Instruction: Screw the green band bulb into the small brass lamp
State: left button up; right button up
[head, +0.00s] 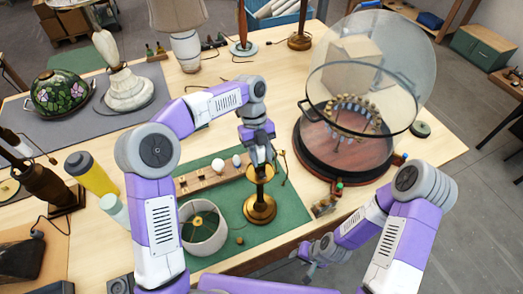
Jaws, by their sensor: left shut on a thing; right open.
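The small brass lamp (260,208) stands upright, without its shade, on the green mat (285,222). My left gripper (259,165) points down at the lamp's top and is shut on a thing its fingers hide. I cannot see a green band, nor tell whether the held thing touches the socket. Two pale bulbs (218,165) sit in a wooden rack (195,181) left of the lamp; no green band shows on them. My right gripper (310,270) is open and empty, low at the table's front edge, right of the lamp.
A cream lampshade (203,232) lies left of the lamp. A large glass dome (405,75) on a round wooden base (310,160) stands to the right. A yellow bottle (92,173) and a stained-glass shade (58,92) are at left.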

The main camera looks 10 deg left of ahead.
pick_arm(q)
jog(key=shift+s+m, duration=0.1)
jog(key=shift+m, duration=0.6)
jog(key=shift+f, duration=0.1)
jog(key=m+y, duration=0.1)
jog(key=m, duration=0.2)
jog(key=shift+m+g+y, duration=0.3)
jog(key=shift+m+y, duration=0.1)
jog(key=m+y, duration=0.1)
jog(key=m, duration=0.3)
jog(key=shift+a+y, duration=0.2)
jog(key=shift+y, duration=0.2)
jog(key=o, duration=1.1)
jog(key=shift+o, duration=0.2)
